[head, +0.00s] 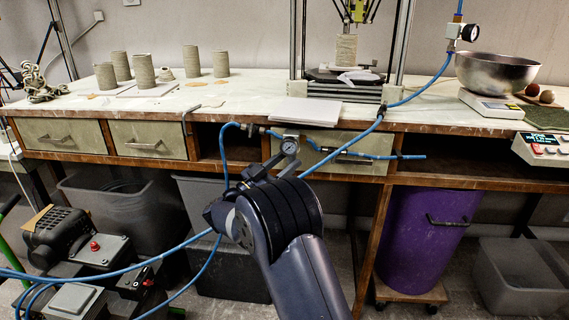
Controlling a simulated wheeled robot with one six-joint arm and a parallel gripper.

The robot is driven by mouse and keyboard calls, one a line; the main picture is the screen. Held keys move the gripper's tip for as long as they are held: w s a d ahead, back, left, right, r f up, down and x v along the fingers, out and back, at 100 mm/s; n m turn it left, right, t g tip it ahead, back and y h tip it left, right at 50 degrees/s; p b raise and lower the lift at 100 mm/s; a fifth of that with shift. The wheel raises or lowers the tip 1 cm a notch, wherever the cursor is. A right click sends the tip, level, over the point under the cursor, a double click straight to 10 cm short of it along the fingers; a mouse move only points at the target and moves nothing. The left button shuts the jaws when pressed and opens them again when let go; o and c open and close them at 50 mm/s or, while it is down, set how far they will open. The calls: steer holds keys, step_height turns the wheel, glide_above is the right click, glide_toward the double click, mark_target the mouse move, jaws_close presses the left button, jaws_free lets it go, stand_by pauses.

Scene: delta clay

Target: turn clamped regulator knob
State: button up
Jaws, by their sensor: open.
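A small regulator with a round white-faced gauge (289,147) sits at the front edge of the bench, on the blue air line. Its knob cannot be made out; my arm and gripper cover the area just below the gauge. My gripper (272,165) is just below and in front of the gauge, with dark finger parts on either side. It is open, and no object shows between its fingers. Whether it touches the regulator cannot be told.
Blue hose (229,150) loops along the bench front and hangs below it. The bench (240,98) carries clay cylinders (191,62), a delta printer frame and a steel bowl (497,72). Below stand a purple bin (425,240), grey bins and a compressor (62,235).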

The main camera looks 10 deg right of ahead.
steer(key=shift+a, duration=0.1)
steer(key=p+v, duration=0.2)
steer(key=v, duration=0.8)
steer(key=shift+s+a, duration=0.2)
steer(key=shift+a, duration=0.1)
steer(key=b+x, duration=0.2)
steer(key=x, duration=0.8)
steer(key=shift+w+d, duration=0.2)
steer(key=shift+d, duration=0.2)
steer(key=shift+a, duration=0.1)
